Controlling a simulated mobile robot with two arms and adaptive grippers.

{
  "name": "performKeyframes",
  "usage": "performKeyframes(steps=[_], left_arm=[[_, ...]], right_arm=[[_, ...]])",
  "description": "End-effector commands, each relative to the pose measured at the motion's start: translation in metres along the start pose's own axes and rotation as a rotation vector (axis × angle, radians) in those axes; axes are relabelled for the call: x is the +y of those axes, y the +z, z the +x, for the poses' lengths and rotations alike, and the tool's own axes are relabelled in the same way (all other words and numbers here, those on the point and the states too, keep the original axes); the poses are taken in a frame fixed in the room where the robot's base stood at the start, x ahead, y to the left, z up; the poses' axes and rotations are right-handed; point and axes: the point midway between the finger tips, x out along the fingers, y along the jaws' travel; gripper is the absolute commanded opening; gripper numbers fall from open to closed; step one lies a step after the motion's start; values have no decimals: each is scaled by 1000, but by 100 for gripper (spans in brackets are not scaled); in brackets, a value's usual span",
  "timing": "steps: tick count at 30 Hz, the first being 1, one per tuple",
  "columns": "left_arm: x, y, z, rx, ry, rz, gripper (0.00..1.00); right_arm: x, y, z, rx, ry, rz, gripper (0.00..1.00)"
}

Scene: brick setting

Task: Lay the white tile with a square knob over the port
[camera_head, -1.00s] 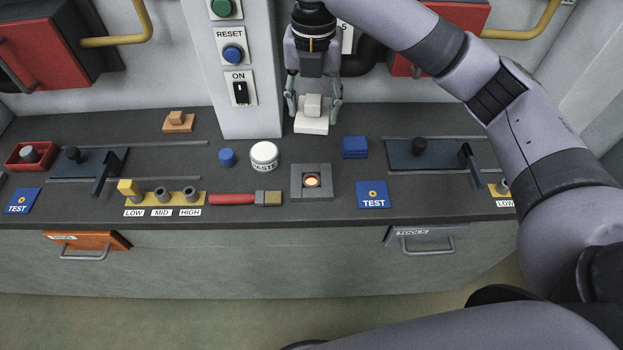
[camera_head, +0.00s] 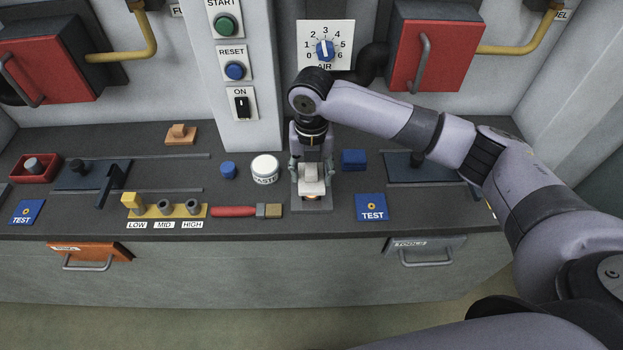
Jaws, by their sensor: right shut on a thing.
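The white tile (camera_head: 313,187) with its square knob is in my right gripper (camera_head: 311,174), which is shut on the knob. The tile is over the port (camera_head: 313,205), a grey square block with a glowing round hole. My left gripper is not in view.
A white paste jar (camera_head: 265,169) and a blue cylinder (camera_head: 228,170) stand left of the port. A red-handled brush (camera_head: 235,211) lies at front left. Blue blocks (camera_head: 354,159) and a blue TEST plate (camera_head: 371,207) lie to the right. The wall pillar (camera_head: 248,125) rises behind.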

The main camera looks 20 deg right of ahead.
Motion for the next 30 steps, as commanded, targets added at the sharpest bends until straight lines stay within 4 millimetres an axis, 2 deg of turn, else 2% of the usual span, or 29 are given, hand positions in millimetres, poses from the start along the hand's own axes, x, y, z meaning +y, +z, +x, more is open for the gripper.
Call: performKeyframes(steps=[3, 8, 27, 28, 30], left_arm=[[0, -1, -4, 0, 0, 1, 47], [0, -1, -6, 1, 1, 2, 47], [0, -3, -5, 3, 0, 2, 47], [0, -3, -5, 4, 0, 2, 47], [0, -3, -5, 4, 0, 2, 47]], right_arm=[[0, -1, 18, 4, -3, 0, 14], [0, -1, 36, 1, -1, 0, 14], [0, 0, 49, 1, 0, 0, 14], [0, 0, 49, 1, 0, 0, 51], [0, 0, 49, 1, 0, 0, 55]])
